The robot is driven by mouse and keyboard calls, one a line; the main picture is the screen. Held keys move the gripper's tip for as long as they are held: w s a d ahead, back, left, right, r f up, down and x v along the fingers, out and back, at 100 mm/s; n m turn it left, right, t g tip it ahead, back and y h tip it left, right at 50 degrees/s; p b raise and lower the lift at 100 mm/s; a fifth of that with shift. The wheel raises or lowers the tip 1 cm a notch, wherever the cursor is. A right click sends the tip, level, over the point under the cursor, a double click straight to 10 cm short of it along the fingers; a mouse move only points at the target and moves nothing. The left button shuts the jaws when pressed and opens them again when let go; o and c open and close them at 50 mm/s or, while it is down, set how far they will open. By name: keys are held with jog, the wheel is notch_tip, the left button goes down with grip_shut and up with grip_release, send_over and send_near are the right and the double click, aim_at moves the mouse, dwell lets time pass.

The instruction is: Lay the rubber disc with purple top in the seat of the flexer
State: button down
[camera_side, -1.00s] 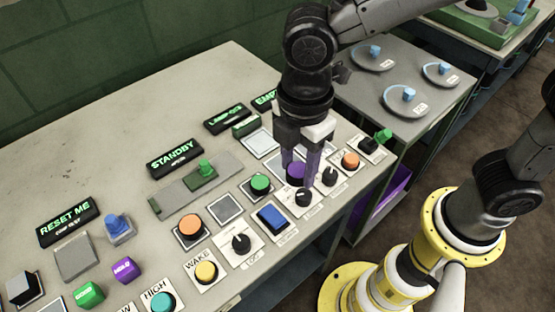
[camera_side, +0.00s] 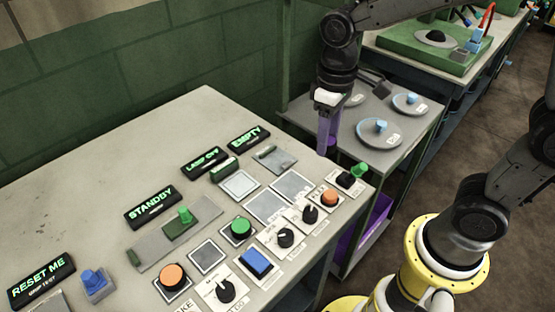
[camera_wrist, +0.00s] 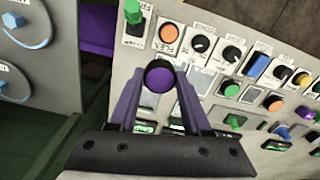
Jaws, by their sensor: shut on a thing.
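The purple-topped disc (camera_wrist: 159,76) sits between the purple fingertips of my gripper (camera_wrist: 159,86) in the wrist view. It looks round with a dark rim. My gripper (camera_side: 323,148) is shut on it, raised near the far right edge of the panel bench in the side view; there the disc cannot be told apart from the purple fingers.
The panel bench (camera_side: 110,170) carries knobs, buttons and bare grey square plates (camera_side: 267,207). A green knob (camera_side: 360,171) stands at its right edge, near my gripper. Beyond it, a lower grey table (camera_side: 352,138) holds grey discs with blue knobs (camera_side: 381,126).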

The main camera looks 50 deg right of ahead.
jog(key=shift+w+d+m, duration=0.25)
jog(key=shift+d+m, duration=0.15)
jog(key=shift+d, duration=0.4)
jog(key=w+f, duration=0.4)
jog(key=w, duration=0.4)
send_over(278, 160)
jog(key=s, duration=0.1)
notch_tip(278, 160, down, 4)
jog(key=shift+f, duration=0.25)
jog(key=shift+w+f, duration=0.5)
jog(key=shift+f, duration=1.7)
jog(key=shift+f, duration=0.1)
jog(key=shift+c, duration=1.8)
grip_release()
